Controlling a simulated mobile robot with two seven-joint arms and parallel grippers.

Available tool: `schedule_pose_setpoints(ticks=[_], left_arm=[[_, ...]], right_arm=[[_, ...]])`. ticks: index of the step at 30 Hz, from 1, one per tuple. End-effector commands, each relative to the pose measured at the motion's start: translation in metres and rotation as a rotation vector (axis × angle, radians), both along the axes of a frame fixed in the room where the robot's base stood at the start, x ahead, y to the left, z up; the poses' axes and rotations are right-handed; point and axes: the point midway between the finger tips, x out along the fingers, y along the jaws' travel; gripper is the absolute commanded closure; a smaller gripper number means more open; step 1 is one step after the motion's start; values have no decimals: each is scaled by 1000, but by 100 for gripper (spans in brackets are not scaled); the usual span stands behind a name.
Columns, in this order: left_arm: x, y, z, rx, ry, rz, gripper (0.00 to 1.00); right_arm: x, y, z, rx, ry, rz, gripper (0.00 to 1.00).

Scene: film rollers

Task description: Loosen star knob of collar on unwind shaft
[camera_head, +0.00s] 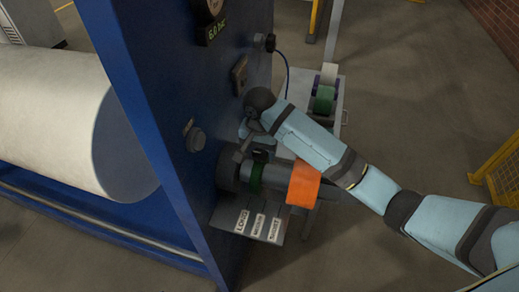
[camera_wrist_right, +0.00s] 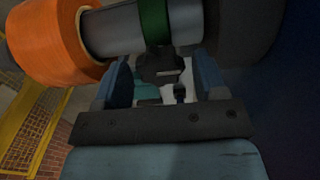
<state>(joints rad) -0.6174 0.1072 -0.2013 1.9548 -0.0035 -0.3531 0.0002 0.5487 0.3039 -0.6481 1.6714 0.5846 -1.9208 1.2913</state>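The unwind shaft (camera_wrist_right: 112,32) sticks out of the blue machine panel. The green collar (camera_head: 257,178) sits on it near the panel; it also shows in the right wrist view (camera_wrist_right: 154,20). The dark star knob (camera_wrist_right: 161,68) is on the collar. My right gripper (camera_wrist_right: 162,80) is open, with one blue finger on each side of the knob; contact cannot be made out. In the head view my right gripper (camera_head: 246,132) is beside the panel, just above the collar, partly hidden by its own wrist. My left gripper is not in view.
An orange roll (camera_head: 303,184) is at the shaft's outer end, close to my right forearm. The blue panel (camera_head: 160,90) rises beside the gripper. A labelled plate (camera_head: 248,222) is below the shaft. A cart (camera_head: 326,105) with small rolls stands behind. A large white roll (camera_head: 60,115) is at left.

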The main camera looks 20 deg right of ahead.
Motion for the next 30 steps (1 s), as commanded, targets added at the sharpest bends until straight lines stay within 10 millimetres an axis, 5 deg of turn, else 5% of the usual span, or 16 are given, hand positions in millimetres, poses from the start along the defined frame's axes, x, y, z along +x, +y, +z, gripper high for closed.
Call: schedule_pose_setpoints(ticks=[1,5,17,30], left_arm=[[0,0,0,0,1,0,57],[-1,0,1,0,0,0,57],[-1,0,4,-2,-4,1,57],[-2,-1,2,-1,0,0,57]], right_arm=[[0,0,0,0,0,0,47],[0,0,0,0,0,0,76],[0,0,1,-1,-1,63,76],[1,0,1,-1,-3,412,76]])
